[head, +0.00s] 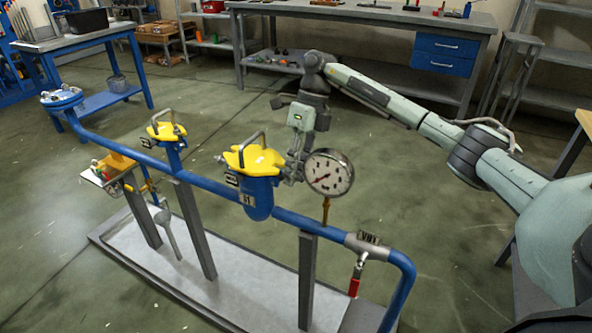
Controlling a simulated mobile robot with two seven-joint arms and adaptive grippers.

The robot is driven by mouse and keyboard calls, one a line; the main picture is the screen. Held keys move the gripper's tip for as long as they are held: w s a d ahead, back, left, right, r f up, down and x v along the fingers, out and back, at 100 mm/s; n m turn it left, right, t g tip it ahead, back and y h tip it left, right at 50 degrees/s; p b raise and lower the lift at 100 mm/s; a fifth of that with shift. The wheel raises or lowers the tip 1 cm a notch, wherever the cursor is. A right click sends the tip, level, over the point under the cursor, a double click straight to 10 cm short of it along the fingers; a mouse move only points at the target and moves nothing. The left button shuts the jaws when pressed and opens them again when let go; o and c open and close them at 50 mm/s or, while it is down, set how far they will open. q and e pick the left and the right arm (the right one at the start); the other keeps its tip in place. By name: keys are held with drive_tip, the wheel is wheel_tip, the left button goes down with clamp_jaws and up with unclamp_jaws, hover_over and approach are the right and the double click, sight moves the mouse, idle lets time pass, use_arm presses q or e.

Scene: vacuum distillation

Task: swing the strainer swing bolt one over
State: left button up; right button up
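The strainer (258,196) is a blue pot tagged S1 in the blue pipe line, with a yellow lid (254,159) and a grey handle arched over the lid. The swing bolts at the lid's rim are too small to tell apart. My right gripper (293,180) points down just right of the lid, close behind the round pressure gauge (329,172). Its fingers are small and partly hidden by the gauge, so I cannot tell whether they are open or touching the lid. My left gripper is not in view.
A second yellow-lidded fitting (167,131) stands farther left on the pipe. A valve tagged V01 (367,244) with a red handle is at the lower right. The rig stands on a grey base plate (180,275). Benches (365,14) line the back; the floor between is clear.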

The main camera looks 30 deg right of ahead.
clamp_jaws()
drive_tip(key=shift+a, duration=0.1)
drive_tip(key=shift+w+a+r+m+g+h, duration=0.2)
drive_tip(key=shift+w+r+g+h, duration=0.25)
drive_tip(key=shift+g, duration=0.45)
drive_tip(key=shift+w+a+r+m+g+h, duration=0.1)
drive_tip(key=shift+w+a+r+g+h, duration=0.15)
drive_tip(key=shift+g+h, duration=0.5)
drive_tip(key=shift+g, duration=0.25)
